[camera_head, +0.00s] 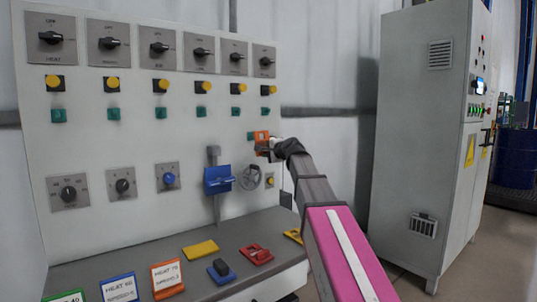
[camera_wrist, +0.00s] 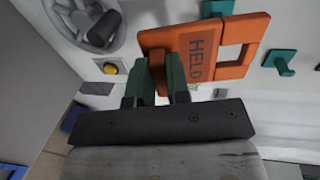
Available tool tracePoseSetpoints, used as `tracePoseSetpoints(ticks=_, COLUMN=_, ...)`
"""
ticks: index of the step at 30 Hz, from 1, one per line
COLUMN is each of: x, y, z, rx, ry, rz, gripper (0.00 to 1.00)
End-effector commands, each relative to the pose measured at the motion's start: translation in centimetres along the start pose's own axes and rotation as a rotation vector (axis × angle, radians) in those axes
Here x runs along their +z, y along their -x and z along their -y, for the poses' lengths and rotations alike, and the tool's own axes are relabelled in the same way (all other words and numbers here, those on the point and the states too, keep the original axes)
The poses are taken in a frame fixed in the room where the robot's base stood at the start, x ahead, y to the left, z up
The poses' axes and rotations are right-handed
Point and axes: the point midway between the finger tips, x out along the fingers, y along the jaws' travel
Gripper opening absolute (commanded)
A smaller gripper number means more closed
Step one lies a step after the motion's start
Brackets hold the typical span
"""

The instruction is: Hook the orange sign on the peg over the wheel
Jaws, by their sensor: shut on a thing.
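The orange sign (camera_head: 262,135) is in my gripper (camera_head: 266,148), held up near the panel above the grey handwheel (camera_head: 250,177). In the wrist view, the two dark green fingers of my gripper (camera_wrist: 158,72) are shut on one end of the sign (camera_wrist: 232,72), which reads "HELD". A rectangular opening shows near its other end. The teal peg (camera_head: 250,136) over the wheel is just left of the sign in the head view. The peg (camera_wrist: 217,8) also shows at the sign's edge in the wrist view, outside the opening. The wheel (camera_wrist: 85,22) is at upper left there.
Another teal fitting (camera_wrist: 283,62) is beside the sign's far end. A blue holder (camera_head: 217,180) sits left of the wheel. Several signs and blocks, including a red one (camera_head: 256,254), lie on the ledge (camera_head: 215,262). A grey cabinet (camera_head: 415,130) stands to the right.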

Motion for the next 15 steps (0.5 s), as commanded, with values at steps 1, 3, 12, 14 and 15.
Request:
tracePoseSetpoints(ticks=1, x=0.0, y=-0.4, z=0.1, rx=0.000, ry=0.000, rz=0.000, gripper=0.00)
tracePoseSetpoints(ticks=3, x=0.0, y=-0.7, z=0.1, rx=0.000, ry=0.000, rz=0.001, gripper=0.00)
tracePoseSetpoints(ticks=12, x=0.0, y=-2.2, z=0.3, rx=0.000, ry=0.000, rz=0.001, gripper=0.00)
tracePoseSetpoints(ticks=14, x=0.0, y=-2.5, z=0.3, rx=0.000, ry=0.000, rz=0.001, gripper=0.00)
tracePoseSetpoints(ticks=15, x=0.0, y=-2.7, z=0.4, rx=0.000, ry=0.000, rz=0.001, gripper=0.00)
